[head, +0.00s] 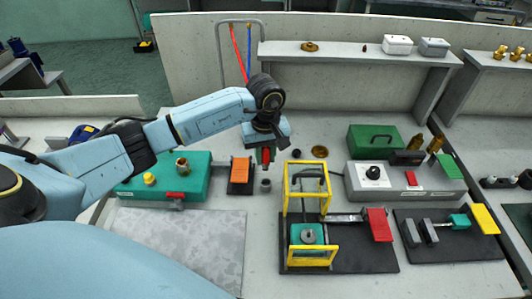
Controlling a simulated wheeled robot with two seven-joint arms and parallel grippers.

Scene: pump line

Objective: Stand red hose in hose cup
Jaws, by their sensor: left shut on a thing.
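My left gripper (265,147) reaches in from the left and points down over the middle of the bench. It is shut on the red hose (266,156), of which only a short upright red piece shows at the fingertips. A small dark grey cup (265,186), apparently the hose cup, stands on the bench just below the held piece, with a visible gap between them. My right gripper is not in view.
A green box with a red lever (190,182) and an orange-topped block (241,172) stand left of the cup. A yellow-framed fixture (312,254) stands to the right. Red and blue strips (247,62) hang at a grey hoop behind my arm. A grey plate (190,245) lies front left.

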